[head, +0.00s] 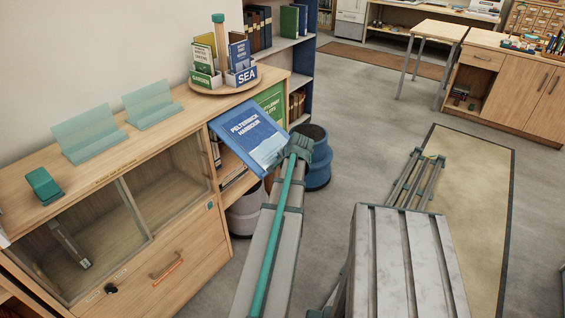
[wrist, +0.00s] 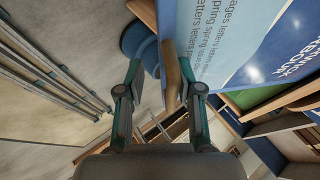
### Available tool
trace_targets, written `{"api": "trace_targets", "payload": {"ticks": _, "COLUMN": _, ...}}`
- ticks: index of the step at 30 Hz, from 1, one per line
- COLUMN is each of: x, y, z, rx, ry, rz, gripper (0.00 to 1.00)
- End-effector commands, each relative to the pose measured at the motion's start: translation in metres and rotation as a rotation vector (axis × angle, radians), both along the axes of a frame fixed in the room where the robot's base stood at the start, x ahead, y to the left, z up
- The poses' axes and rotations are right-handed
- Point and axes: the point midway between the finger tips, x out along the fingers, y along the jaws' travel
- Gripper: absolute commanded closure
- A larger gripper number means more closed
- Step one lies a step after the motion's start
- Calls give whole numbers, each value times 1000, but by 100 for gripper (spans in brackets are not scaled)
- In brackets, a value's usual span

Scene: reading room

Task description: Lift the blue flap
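The blue flap (head: 245,133), lettered "Pelterwick Harbour", slopes outward from the front of the low wooden cabinet, beside a green panel. My gripper (head: 298,147) is at its right-hand outer edge in the head view. In the wrist view the flap (wrist: 230,45) fills the upper right, and a brown edge strip (wrist: 172,80) lies between the fingers of my gripper (wrist: 160,90). The fingers are apart. The strip is close to the right finger, with a gap to the left one; contact cannot be told.
The cabinet top (head: 165,122) holds clear stands, a teal object (head: 43,185) and a round leaflet holder (head: 215,85).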

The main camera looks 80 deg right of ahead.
Motion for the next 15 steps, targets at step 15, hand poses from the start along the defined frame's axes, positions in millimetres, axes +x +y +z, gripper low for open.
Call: {"api": "trace_targets", "payload": {"ticks": 15, "x": -25, "y": 41, "z": 49, "rx": 5, "ry": 6, "rz": -2, "gripper": 64}}
